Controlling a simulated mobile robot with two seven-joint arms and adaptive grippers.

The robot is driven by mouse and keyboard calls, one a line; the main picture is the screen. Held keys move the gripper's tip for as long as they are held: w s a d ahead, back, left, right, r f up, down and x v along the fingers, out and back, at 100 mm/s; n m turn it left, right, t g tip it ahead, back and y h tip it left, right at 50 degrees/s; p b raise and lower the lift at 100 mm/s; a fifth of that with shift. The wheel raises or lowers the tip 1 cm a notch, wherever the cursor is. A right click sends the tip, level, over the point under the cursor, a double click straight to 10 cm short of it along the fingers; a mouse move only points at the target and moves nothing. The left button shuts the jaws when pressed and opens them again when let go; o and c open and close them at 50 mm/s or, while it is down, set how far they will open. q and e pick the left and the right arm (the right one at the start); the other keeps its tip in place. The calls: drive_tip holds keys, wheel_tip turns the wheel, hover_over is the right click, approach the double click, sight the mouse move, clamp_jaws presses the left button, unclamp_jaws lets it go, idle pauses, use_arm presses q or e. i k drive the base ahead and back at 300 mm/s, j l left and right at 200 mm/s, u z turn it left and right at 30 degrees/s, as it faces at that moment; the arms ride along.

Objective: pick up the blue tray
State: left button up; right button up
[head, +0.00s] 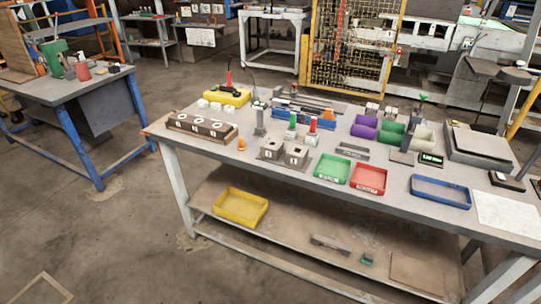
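The blue tray (440,191) is a shallow rectangular tray with a raised blue rim. It lies flat on the grey workbench (255,185), near the front edge toward the right in the head view. Its inside looks grey and empty. Neither of my grippers shows in the head view, so nothing of mine touches the tray.
A red tray (368,179) and a green tray (332,170) lie left of the blue tray. A white sheet (506,213) lies right of it. A digital display (430,159) and scale-like device (478,147) stand behind. A yellow tray (240,207) sits on the lower shelf.

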sight(434, 190)
drive_tip(key=z, duration=1.2)
